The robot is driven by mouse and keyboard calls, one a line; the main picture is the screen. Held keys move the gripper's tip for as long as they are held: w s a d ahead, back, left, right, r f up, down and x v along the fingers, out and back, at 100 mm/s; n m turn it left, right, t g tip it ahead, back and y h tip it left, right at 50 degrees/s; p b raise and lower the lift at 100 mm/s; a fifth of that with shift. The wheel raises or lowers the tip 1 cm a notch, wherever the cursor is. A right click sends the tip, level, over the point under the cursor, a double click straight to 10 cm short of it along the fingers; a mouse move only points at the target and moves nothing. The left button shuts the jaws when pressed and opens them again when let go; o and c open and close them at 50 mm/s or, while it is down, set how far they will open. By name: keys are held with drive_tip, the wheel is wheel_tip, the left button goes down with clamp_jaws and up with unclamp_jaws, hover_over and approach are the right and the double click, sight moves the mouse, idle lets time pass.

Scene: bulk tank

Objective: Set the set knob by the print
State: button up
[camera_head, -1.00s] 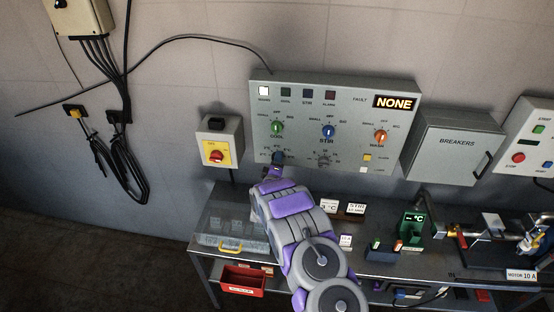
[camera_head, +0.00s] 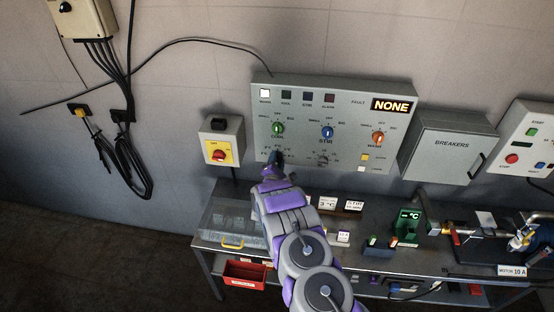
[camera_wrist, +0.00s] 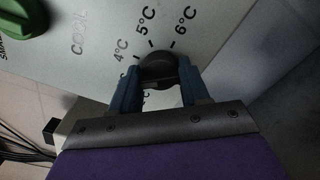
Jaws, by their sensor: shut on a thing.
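The set knob (camera_wrist: 158,68) is a dark round knob on the grey control panel (camera_head: 350,100), below the green COOL knob (camera_head: 278,128). The wrist view shows 4°C, 5°C and 6°C printed around its far side; its pointer cannot be made out. My gripper (camera_wrist: 157,82) has its two blue fingers closed on either side of the knob. In the head view my gripper (camera_head: 276,160) covers most of the knob. A printed card reading 3 °C (camera_head: 328,203) stands on the bench, beside a STIR card (camera_head: 354,206).
The blue STIR knob (camera_head: 327,132) and orange WASH knob (camera_head: 378,138) are on the same panel. A yellow box with a red switch (camera_head: 219,155) is to the left, the BREAKERS box (camera_head: 452,146) to the right. The bench (camera_head: 390,262) runs below.

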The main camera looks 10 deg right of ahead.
drive_tip(key=shift+s+a+f+n+p, duration=0.1)
drive_tip(key=shift+f+n+p, duration=0.2)
drive_tip(key=shift+n, duration=0.5)
drive_tip(key=o, duration=0.8)
drive_tip(key=shift+f, duration=0.1)
drive_tip(key=shift+o, duration=1.2)
drive_tip(key=shift+r, duration=0.3)
drive_tip(key=v, duration=1.7)
drive_tip(key=shift+a, duration=0.15)
